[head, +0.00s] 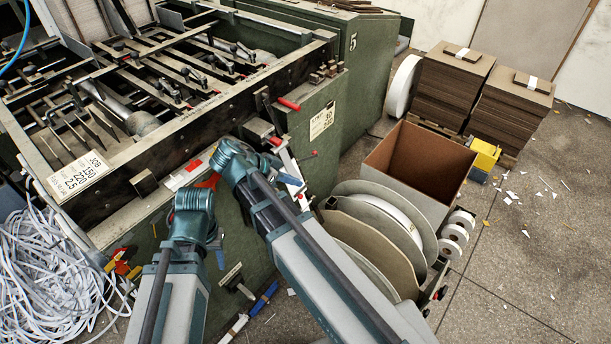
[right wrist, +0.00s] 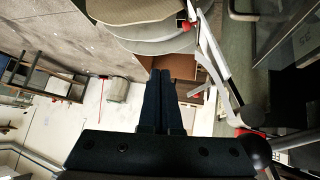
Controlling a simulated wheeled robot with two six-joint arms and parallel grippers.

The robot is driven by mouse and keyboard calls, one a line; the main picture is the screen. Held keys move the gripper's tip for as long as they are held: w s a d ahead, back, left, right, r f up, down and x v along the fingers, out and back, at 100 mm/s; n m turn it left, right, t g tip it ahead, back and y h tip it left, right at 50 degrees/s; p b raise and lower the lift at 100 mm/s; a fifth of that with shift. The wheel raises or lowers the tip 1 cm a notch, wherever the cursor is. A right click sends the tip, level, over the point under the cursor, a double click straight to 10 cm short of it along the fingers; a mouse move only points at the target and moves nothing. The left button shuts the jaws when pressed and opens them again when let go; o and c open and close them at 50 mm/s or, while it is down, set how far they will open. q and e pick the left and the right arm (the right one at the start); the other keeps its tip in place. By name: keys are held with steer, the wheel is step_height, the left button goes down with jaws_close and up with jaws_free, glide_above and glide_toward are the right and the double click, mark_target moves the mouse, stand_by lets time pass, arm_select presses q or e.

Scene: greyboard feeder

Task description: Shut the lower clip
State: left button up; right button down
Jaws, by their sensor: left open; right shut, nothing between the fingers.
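My left gripper (head: 201,190) is open at the machine's front, fingers mostly hidden.
Large reels (head: 376,222) and an open brown box (head: 420,165) stand right of the machine. Stacked board (head: 455,85) lies behind them. A heap of white strips (head: 45,262) is at the left. The floor at the right is mostly clear, with scraps.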

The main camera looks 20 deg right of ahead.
steer(key=shift+p+v, duration=0.75)
steer(key=shift+v, duration=0.9)
steer(key=s+a+f+n+y, duration=0.1)
steer(key=s+f+n+y, duration=0.65)
steer(key=n, duration=0.75)
steer(key=s+a+r+n+g+p, duration=0.1)
steer(key=s+a+r+n+p, duration=0.2)
steer(key=a+r+p, duration=0.8)
steer(key=shift+s+r+n, duration=0.3)
steer(key=shift+s+r, duration=0.35)
